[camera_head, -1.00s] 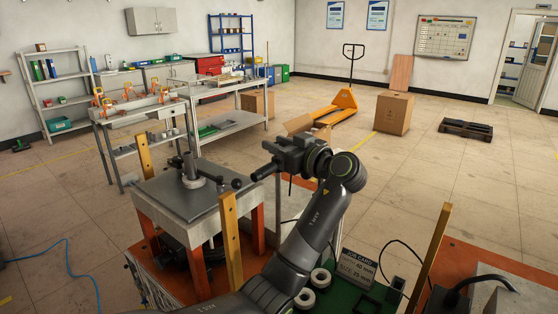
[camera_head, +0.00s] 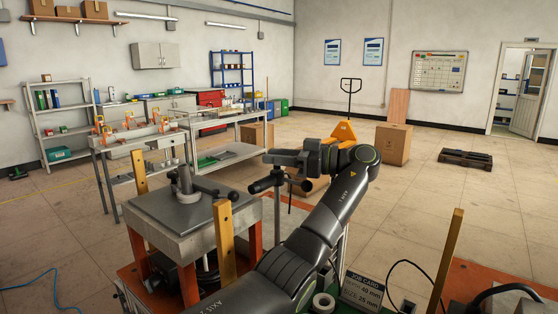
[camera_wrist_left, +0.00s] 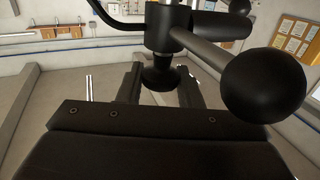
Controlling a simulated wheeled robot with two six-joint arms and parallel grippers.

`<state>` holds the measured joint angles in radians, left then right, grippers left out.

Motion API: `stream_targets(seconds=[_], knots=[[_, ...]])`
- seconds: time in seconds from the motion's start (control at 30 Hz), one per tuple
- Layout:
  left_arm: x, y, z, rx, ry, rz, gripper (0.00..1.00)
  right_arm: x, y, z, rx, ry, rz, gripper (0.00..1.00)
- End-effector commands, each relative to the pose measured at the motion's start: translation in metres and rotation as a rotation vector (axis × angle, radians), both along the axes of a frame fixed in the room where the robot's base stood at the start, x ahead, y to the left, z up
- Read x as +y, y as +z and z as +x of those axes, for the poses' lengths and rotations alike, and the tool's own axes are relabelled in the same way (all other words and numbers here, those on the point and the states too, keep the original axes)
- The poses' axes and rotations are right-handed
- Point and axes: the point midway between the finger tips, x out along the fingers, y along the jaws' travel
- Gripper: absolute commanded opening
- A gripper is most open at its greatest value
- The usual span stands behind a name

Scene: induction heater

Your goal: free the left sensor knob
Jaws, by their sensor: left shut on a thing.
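My left gripper (camera_head: 272,157) comes in from the left arm and points left, just above a black bar with a rounded end (camera_head: 263,185) on a thin upright. In the left wrist view, the two dark fingers (camera_wrist_left: 159,86) stand either side of a round, flared black knob (camera_wrist_left: 161,77) and are shut on it. The knob sits under a dark upright collar (camera_wrist_left: 167,28). A grey rod with a large black ball (camera_wrist_left: 263,86) runs out to the right, close to the gripper. The right gripper is out of view.
A grey-topped heater table (camera_head: 160,207) with a central post and ball-ended lever (camera_head: 234,196) stands left of the gripper. A yellow post (camera_head: 225,240) rises at its near corner. A job card (camera_head: 362,288) and white rings (camera_head: 322,303) lie below my arm.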

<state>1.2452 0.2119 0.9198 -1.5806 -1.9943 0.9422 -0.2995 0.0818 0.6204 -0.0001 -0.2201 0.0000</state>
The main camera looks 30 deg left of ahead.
Motion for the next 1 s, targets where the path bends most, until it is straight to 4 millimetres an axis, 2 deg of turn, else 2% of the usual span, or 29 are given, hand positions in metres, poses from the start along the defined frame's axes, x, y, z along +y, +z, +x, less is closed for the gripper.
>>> stream_targets(seconds=[0.03, 0.43, 0.47, 0.6, 0.87, 1.0], knots=[[0.001, -0.005, 0.0, 0.006, 0.009, -0.006, 0.1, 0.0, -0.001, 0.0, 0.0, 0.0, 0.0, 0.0], [0.001, -0.005, -0.001, 0.007, 0.013, -0.007, 0.1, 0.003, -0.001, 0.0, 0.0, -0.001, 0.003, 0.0], [0.001, -0.005, -0.001, 0.007, 0.013, -0.008, 0.35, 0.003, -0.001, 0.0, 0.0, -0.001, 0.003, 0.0], [0.0, -0.004, 0.0, 0.005, 0.011, -0.005, 0.53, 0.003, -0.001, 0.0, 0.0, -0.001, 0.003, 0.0], [0.0, -0.002, 0.0, 0.002, 0.009, -0.003, 0.53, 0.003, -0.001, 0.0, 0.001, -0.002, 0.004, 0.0], [0.0, 0.008, 0.0, -0.001, 0.009, -0.002, 0.53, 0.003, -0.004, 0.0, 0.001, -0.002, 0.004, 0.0]])
